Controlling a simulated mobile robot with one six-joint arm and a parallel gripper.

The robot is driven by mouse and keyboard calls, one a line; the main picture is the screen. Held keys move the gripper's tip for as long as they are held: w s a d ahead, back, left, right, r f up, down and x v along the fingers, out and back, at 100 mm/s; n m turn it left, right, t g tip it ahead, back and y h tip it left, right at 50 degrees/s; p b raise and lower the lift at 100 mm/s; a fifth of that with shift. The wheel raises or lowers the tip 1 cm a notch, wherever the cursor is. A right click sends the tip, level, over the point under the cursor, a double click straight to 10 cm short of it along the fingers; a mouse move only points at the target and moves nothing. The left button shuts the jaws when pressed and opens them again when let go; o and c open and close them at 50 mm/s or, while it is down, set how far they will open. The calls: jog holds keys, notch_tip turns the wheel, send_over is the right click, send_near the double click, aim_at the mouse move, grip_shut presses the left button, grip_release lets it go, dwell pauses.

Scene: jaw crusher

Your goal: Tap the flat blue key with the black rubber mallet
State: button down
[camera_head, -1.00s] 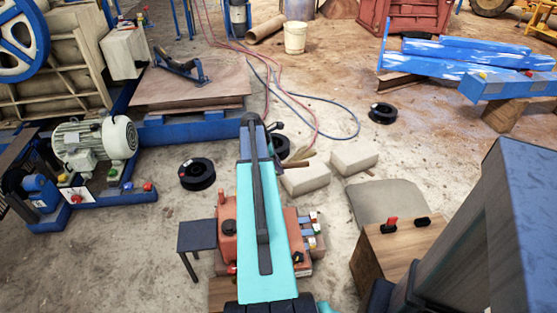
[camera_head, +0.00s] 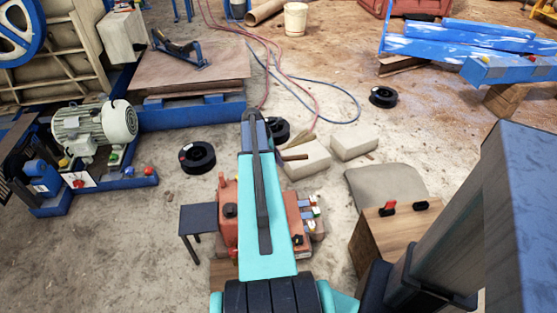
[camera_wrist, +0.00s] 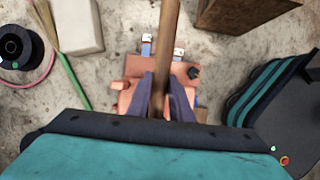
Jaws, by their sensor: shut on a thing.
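My gripper (camera_wrist: 163,82) is shut on a brown wooden handle (camera_wrist: 167,40), which runs up out of the top of the wrist view. A short piece of a brown stick (camera_head: 293,157) shows beside my arm in the head view. I cannot see the mallet's black head. Below the gripper is an orange-red box (camera_head: 228,230), also under the fingers in the wrist view (camera_wrist: 128,96). Small blue, white and coloured pieces (camera_head: 314,203) line its right side; blue and white ones (camera_wrist: 146,41) show in the wrist view. I cannot tell which is the flat blue key.
A small dark table (camera_head: 197,218) stands left of the orange-red box. A wooden block (camera_head: 400,232) with red and black items is at the right. Pale blocks (camera_head: 307,160), black reels (camera_head: 197,157) and hoses lie behind on the floor. A motor (camera_head: 95,132) stands at the left.

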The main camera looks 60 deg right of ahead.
jog(key=shift+r, duration=0.75)
jog(key=shift+r+p, duration=0.15)
jog(key=shift+p, duration=0.35)
jog(key=shift+r+p, duration=0.75)
jog(key=shift+p, duration=0.25)
notch_tip(320, 180, up, 2)
jog(key=p, duration=0.3)
jog(key=shift+r, duration=0.1)
jog(key=shift+p, duration=0.45)
notch_tip(320, 180, down, 9)
jog(key=b, duration=0.3)
jog(key=shift+r+p, duration=1.7)
jog(key=shift+r, duration=0.85)
